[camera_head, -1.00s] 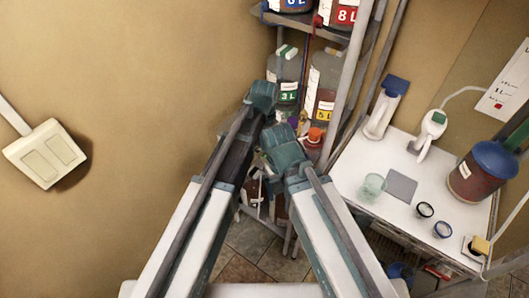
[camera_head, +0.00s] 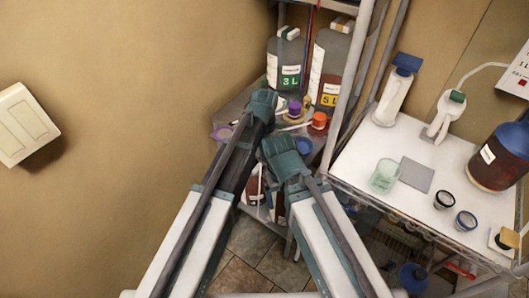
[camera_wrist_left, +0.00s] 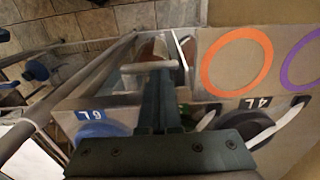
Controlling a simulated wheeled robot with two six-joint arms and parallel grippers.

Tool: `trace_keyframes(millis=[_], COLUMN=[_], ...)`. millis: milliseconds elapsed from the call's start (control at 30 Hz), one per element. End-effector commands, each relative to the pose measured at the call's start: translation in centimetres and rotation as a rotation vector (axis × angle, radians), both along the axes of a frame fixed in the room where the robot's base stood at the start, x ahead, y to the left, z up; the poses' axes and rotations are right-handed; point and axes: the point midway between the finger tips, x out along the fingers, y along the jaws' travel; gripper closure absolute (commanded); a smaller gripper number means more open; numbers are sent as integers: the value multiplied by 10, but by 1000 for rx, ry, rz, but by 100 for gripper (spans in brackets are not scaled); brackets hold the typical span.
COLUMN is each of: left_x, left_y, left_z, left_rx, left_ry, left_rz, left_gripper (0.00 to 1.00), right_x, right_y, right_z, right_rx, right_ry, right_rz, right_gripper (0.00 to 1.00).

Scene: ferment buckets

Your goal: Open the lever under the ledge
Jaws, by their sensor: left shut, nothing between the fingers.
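In the left wrist view, a white curved lever (camera_wrist_left: 280,124) sits beside a dark label marked 4 L. A second, partly hidden white lever-like piece (camera_wrist_left: 206,118) is just right of my gripper. I cannot tell which one is the lever under the ledge. A tan board (camera_wrist_left: 290,80) with an orange and a purple ring lies at the right. My left gripper (camera_wrist_left: 154,74) is shut and empty, its tips close to a pale grey bar (camera_wrist_left: 135,69); contact is unclear. In the head view both my arms reach toward the corner shelf, and I cannot make out the fingers.
In the head view, bottles marked 3 L (camera_head: 285,57) and 5 L (camera_head: 329,65) stand on the shelf, with a purple cap (camera_head: 294,108) and an orange cap (camera_head: 319,121) near them. A white table (camera_head: 400,211) at the right holds a green cup (camera_head: 385,175) and a blue-lidded jar (camera_head: 498,158).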

Motion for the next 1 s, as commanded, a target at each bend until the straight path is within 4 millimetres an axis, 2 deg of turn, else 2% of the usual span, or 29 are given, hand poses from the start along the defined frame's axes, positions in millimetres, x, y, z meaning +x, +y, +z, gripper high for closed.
trace_keyframes(millis=[33, 133, 1000], left_x=[0, 0, 2], left_y=[0, 0, 2], left_z=[-10, -14, -18], left_rx=[0, 0, 0], left_ry=[0, 0, 0], left_rz=[0, 0, 0], left_gripper=[100, 100, 100], right_x=[0, 0, 0], right_y=[0, 0, 0], right_z=[-10, -14, -18], right_rx=[0, 0, 0], right_ry=[0, 0, 0], right_rz=[0, 0, 0], right_gripper=[10, 10, 10])
